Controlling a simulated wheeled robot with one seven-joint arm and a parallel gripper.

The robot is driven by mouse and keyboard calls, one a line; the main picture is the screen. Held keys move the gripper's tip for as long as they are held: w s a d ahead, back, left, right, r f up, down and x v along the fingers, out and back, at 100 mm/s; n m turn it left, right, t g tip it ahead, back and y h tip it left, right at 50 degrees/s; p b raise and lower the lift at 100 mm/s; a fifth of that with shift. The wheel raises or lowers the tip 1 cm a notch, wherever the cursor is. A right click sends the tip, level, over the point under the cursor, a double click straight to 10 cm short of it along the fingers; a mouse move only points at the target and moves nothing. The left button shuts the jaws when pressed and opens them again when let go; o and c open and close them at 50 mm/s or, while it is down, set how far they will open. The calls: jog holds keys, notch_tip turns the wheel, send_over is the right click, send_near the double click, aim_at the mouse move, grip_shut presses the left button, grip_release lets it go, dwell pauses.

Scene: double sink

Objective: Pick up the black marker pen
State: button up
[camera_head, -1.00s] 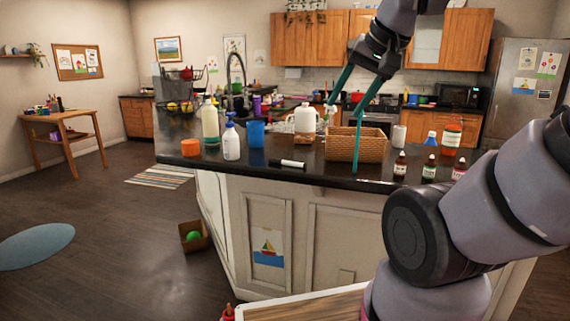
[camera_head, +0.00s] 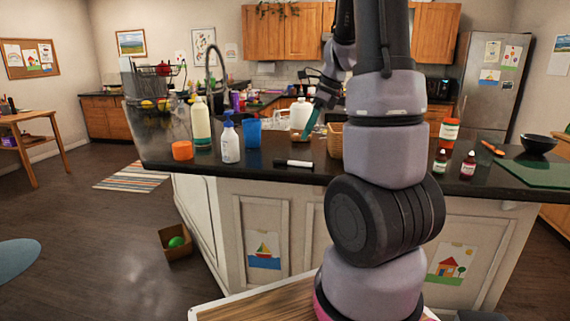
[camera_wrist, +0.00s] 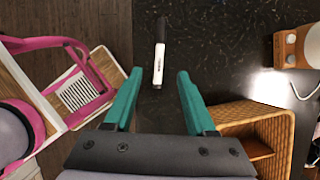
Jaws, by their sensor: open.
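The marker pen (camera_head: 293,163), white with a black cap, lies on the dark island counter near its front edge. In the wrist view the marker (camera_wrist: 159,55) lies ahead of my fingertips, lined up roughly with the gap between them. My gripper (camera_wrist: 155,75) has teal fingers spread apart with nothing between them. In the head view my gripper (camera_head: 308,120) is above the counter, behind and to the right of the marker; my arm hides part of it.
A wicker basket (camera_wrist: 255,122) stands close to my right finger in the wrist view. In the head view a blue cup (camera_head: 252,133), a pump bottle (camera_head: 230,143) and an orange jar (camera_head: 182,150) stand left of the marker. The counter around the marker is clear.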

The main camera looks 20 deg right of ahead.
aim_at(294, 163)
jog(key=x, duration=0.4)
jog(key=shift+s+d+f+x, duration=0.1)
jog(key=shift+d+x, duration=0.05)
jog(key=shift+x, duration=0.8)
jog(key=shift+s+d+f+x, duration=0.1)
jog(key=shift+x, duration=0.85)
jog(key=shift+s+d+x, duration=0.1)
jog(key=shift+d+x, duration=0.05)
jog(key=shift+x, duration=0.8)
jog(key=shift+f, duration=0.1)
jog(key=shift+c, duration=0.3)
grip_shut()
